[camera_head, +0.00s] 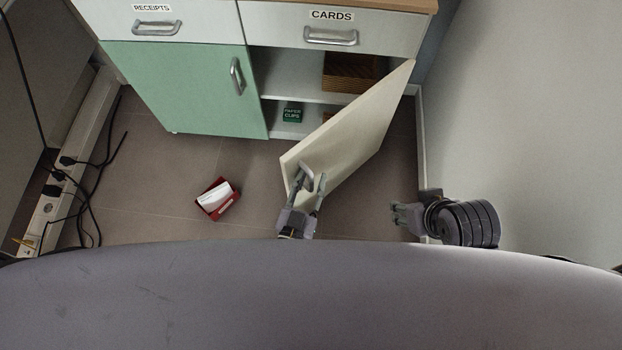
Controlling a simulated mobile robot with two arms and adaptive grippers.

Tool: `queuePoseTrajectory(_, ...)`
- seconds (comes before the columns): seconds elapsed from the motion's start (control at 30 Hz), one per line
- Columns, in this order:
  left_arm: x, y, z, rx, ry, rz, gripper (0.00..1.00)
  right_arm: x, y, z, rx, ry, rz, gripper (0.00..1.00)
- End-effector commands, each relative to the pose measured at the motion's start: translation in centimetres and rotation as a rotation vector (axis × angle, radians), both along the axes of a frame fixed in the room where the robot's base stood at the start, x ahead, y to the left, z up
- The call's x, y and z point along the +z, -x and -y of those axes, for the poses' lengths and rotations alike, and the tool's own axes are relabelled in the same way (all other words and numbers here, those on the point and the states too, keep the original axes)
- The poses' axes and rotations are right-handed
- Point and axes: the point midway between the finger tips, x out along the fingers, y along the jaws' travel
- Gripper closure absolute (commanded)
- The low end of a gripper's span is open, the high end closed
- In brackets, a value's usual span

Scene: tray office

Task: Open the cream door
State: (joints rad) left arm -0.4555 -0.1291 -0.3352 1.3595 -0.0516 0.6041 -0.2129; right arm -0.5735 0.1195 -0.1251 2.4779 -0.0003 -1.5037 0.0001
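The cream door (350,135) of the cabinet stands swung well out, hinged at its right edge, so the shelves behind it show. Its metal handle (307,172) is on the outer face near the free edge. My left gripper (309,182) is at the handle, its two fingers apart on either side of it. I see no clear closure on the bar. My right gripper (397,213) is empty, right of the door and near the wall, with its fingers looking slightly apart.
The green door (185,90) beside it is shut. Drawers labelled RECEIPTS (152,22) and CARDS (330,30) are above. A small red box (217,200) with white contents lies on the floor. Black cables (90,190) lie at the left. A wall (510,130) bounds the right.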

Motion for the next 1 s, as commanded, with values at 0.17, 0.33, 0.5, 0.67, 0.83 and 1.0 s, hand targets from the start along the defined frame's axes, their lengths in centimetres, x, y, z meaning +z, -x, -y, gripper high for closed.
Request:
queuePoseTrajectory(0.17, 0.0, 0.0, 0.0, 0.001, 0.001, 0.001, 0.69, 0.0, 0.0, 0.0, 0.0, -0.001, 0.001, 0.6)
queuePoseTrajectory(0.33, 0.0, 1.0, -0.3, 0.0, 0.001, -0.001, 0.69, 0.0, 0.0, 0.0, 0.001, -0.001, 0.001, 0.6)
queuePoseTrajectory(0.5, -0.1, 4.2, -1.2, 0.0, 0.0, -0.004, 0.69, 0.0, 0.0, 0.0, 0.0, -0.001, 0.001, 0.6)
queuePoseTrajectory(0.67, 0.0, 7.5, -2.2, 0.0, 0.0, -0.003, 0.69, 0.0, 0.0, 0.0, 0.0, -0.001, 0.0, 0.6)
queuePoseTrajectory(0.83, 0.0, 10.1, -2.9, 0.0, 0.0, -0.002, 0.69, 0.0, 0.0, 0.0, 0.0, -0.001, 0.0, 0.6)
queuePoseTrajectory(1.0, 0.0, 11.4, -3.3, 0.0, 0.0, -0.001, 0.69, 0.0, 0.0, 0.0, 0.0, -0.001, 0.0, 0.6)
